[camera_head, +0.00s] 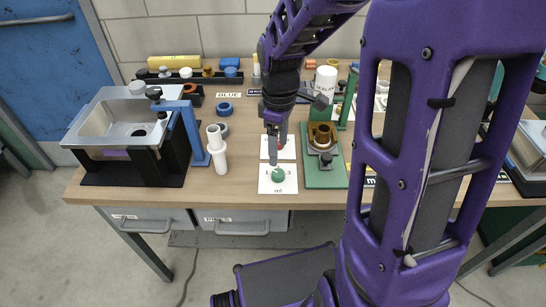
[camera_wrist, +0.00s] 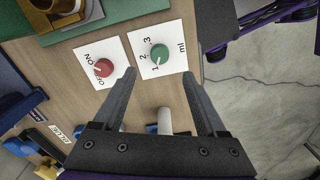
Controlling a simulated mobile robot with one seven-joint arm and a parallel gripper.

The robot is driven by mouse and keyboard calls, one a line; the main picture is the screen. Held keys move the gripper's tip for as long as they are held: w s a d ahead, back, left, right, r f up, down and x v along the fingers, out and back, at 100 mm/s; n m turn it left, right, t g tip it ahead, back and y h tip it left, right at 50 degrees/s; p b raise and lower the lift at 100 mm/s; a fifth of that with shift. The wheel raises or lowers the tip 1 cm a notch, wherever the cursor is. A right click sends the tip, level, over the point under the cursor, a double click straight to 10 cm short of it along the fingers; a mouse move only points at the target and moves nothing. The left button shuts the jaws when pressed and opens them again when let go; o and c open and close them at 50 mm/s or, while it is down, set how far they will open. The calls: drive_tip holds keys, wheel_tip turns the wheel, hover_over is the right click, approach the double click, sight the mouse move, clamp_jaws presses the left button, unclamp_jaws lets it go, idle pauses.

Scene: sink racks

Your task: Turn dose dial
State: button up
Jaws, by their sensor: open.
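The dose dial is a round green knob (camera_wrist: 160,54) on a white card (camera_wrist: 139,42) marked 1, 2, 3 and "ml". Its pale pointer mark appears to face the 1. In the head view the green knob (camera_head: 278,175) is on the table near the front edge. My gripper (camera_wrist: 159,73) is open and empty, pointing down. In the wrist view the knob shows between and just beyond the two fingertips, with no visible contact. In the head view my gripper (camera_head: 276,150) is close behind the knob; the exact height gap is hard to tell.
A red ON/OFF knob (camera_wrist: 104,68) on its own white card is beside the dial, behind it in the head view. A green stand (camera_head: 325,172) with a brown ring is to the right. A white upright pipe (camera_head: 221,160) and a sink unit (camera_head: 110,150) are left.

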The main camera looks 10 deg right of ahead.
sight(278, 173)
wheel_tip(278, 173, down, 9)
drive_tip(key=shift+r+b, duration=0.2)
drive_tip(key=shift+b, duration=0.55)
clamp_jaws()
